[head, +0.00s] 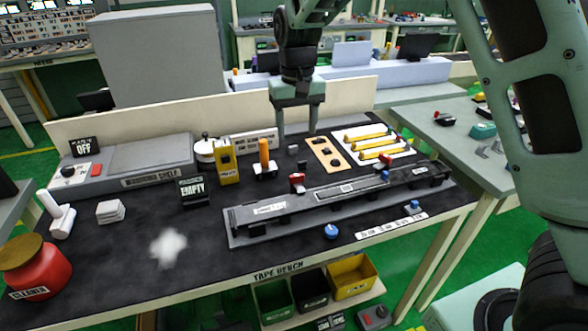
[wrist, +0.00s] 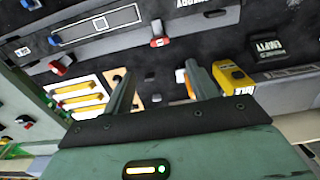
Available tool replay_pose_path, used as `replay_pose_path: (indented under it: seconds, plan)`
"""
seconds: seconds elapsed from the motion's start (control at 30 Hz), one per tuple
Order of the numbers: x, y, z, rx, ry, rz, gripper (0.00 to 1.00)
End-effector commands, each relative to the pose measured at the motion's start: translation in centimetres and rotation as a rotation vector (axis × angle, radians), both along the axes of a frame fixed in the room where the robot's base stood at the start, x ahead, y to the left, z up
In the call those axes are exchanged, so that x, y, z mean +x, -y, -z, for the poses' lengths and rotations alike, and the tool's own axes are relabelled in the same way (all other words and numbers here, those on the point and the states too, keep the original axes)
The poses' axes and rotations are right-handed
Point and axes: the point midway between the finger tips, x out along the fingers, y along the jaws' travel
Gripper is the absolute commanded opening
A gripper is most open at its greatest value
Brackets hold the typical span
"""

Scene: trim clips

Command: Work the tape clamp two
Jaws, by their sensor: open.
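A long dark fixture (head: 335,202) lies across the right half of the black bench top (head: 120,255). A red clamp-like part (head: 297,181) stands at its back edge, also in the wrist view (wrist: 157,42). A blue-topped part (head: 385,175) sits farther right on the fixture, also in the wrist view (wrist: 53,40). I cannot tell which is clamp two. My gripper (head: 298,133) points down above the back of the bench, behind the fixture. Its fingers are apart with nothing between them, as the wrist view also shows (wrist: 160,67).

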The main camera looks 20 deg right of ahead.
Motion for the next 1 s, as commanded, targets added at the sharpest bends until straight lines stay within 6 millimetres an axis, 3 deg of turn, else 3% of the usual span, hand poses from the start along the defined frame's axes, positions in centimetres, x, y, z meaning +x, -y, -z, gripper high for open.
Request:
replay_pose_path:
  seconds: [0.53, 0.7, 1.0]
  plan:
    - [-0.2, 0.0, 11.0, -0.001, -0.004, -0.001, 0.58]
    - [-0.1, 0.0, 12.9, 0.0, -0.001, -0.001, 0.58]
    - [-0.1, 0.0, 13.7, 0.0, 0.0, -0.002, 0.58]
